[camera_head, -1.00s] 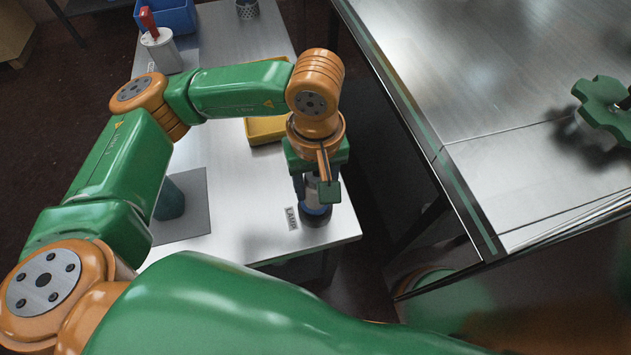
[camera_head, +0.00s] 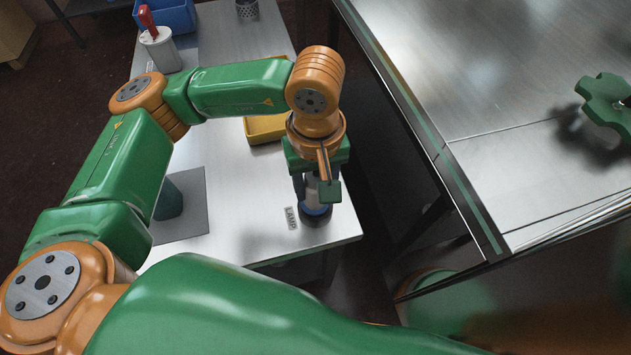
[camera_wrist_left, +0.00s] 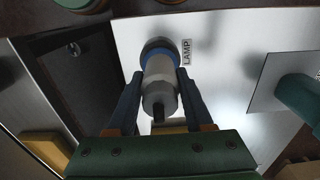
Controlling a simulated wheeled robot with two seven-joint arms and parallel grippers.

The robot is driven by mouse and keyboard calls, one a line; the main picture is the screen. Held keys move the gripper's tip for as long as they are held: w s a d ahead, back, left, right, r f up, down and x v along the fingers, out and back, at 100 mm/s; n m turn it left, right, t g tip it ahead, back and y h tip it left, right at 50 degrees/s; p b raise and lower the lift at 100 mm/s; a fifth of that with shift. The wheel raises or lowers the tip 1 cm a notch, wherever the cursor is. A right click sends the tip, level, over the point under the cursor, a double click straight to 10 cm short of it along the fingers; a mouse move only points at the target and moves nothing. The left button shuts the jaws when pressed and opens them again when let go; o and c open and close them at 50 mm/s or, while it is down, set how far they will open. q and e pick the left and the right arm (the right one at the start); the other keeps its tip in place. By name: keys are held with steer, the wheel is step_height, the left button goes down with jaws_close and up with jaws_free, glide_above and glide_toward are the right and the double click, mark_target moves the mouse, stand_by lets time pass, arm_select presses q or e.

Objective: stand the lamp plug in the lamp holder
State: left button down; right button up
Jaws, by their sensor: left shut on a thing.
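The lamp plug (camera_wrist_left: 160,72) is a pale grey-white cylinder with a darker, narrower near end. My left gripper (camera_head: 316,194) is shut on it, with one finger on each side in the left wrist view (camera_wrist_left: 160,82). The plug is upright over the dark round lamp holder (camera_head: 316,219), beside the LAMP label (camera_head: 291,218) near the table's front corner. A blue ring (camera_wrist_left: 159,56) shows between the pale body and the dark holder. I cannot tell whether the plug is fully seated. My right gripper is not in view.
A yellow tray (camera_head: 265,130) lies behind my gripper. A teal cylinder (camera_head: 169,200) stands on a grey mat (camera_head: 194,221) to the left. A blue bin (camera_head: 178,17) and a white, red-topped canister (camera_head: 160,50) stand farther back. A steel bench (camera_head: 480,70) is at right, across a gap.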

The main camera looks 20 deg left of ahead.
arm_select(q)
steer(key=shift+s, duration=0.1)
stand_by(0.3)
steer(key=shift+c, duration=1.1)
jaws_free()
steer(key=shift+f, duration=0.1)
